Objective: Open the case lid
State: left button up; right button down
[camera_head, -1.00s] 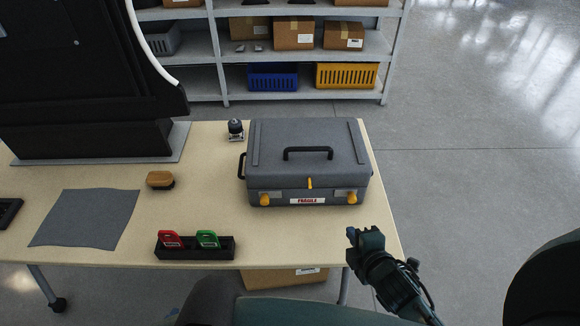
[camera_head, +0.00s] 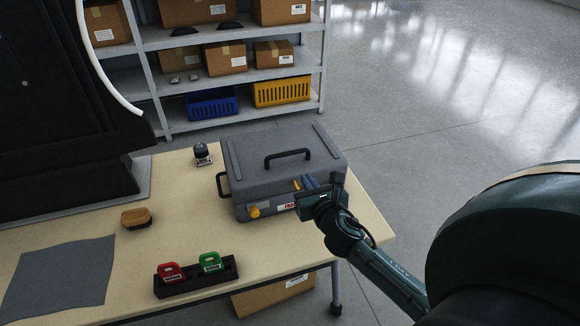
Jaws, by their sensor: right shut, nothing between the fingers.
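The grey case (camera_head: 262,170) stands on the table with its lid shut. A black handle (camera_head: 287,155) is on top of the lid. A yellow latch (camera_head: 254,211) shows at the left of the case's front. A yellow tab (camera_head: 297,185) shows at the front middle, and a red and white label (camera_head: 285,207) is partly covered. My right gripper (camera_head: 312,192) is shut and empty at the right part of the case's front. My left gripper is out of view.
The table (camera_head: 182,221) also holds a black tray (camera_head: 197,281) with a red tag and a green tag, a brush (camera_head: 136,218), a grey cloth (camera_head: 58,278) and a small bottle (camera_head: 202,154). A shelf (camera_head: 240,113) with boxes and bins stands behind.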

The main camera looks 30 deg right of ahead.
aim_at(296, 172)
jog(key=x, duration=0.9)
jog(key=shift+w+f, duration=0.1)
jog(key=shift+w, duration=0.05)
jog(key=shift+w, duration=0.1)
